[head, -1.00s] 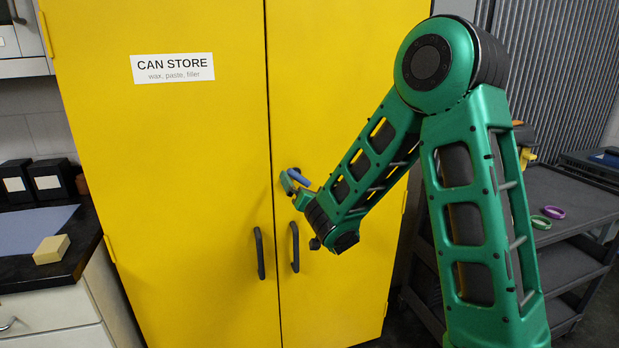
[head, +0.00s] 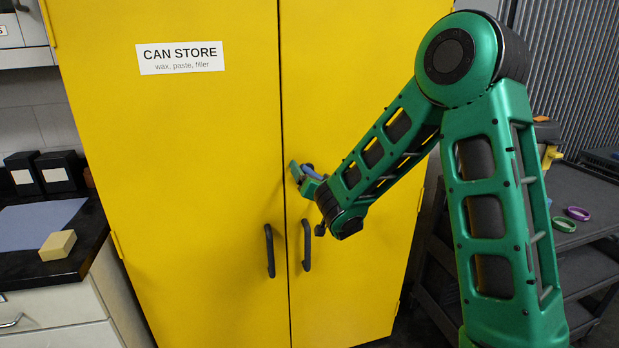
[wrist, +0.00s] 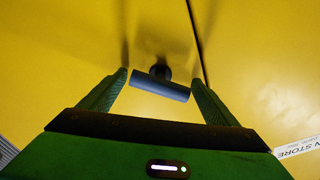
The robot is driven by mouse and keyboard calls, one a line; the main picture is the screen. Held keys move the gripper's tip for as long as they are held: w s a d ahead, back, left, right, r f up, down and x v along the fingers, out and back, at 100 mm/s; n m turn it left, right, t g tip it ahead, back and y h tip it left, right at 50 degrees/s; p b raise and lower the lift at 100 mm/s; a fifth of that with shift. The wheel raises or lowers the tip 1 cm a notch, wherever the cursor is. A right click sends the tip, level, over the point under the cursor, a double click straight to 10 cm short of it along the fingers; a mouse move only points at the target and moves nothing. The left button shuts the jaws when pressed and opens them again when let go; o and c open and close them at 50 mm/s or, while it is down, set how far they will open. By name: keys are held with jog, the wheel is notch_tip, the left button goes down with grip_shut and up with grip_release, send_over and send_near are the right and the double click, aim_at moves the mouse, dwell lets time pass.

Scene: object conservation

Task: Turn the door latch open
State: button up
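The door latch is a blue-grey bar on a dark round hub on the right door of the yellow cabinet (head: 185,150). In the head view the latch (head: 312,173) is partly hidden by my gripper (head: 299,172). In the wrist view the latch bar (wrist: 160,86) lies crosswise, slightly tilted, between the two green fingers of my gripper (wrist: 160,80). The fingers stand apart near the bar's two ends, with small gaps visible; contact cannot be made out. Both doors are shut along the dark seam.
Two dark pull handles (head: 269,251) (head: 307,245) sit below the latch, either side of the seam. A counter at left holds a tan block (head: 58,245) and dark boxes (head: 60,172). A dark cart (head: 580,185) with green and purple rings stands at right.

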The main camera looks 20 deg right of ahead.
jog(key=shift+d, duration=0.15)
jog(key=n, duration=0.3)
jog(key=shift+n, duration=2.4)
jog(key=shift+d, duration=0.1)
jog(key=o, duration=1)
jog(key=shift+f, duration=0.1)
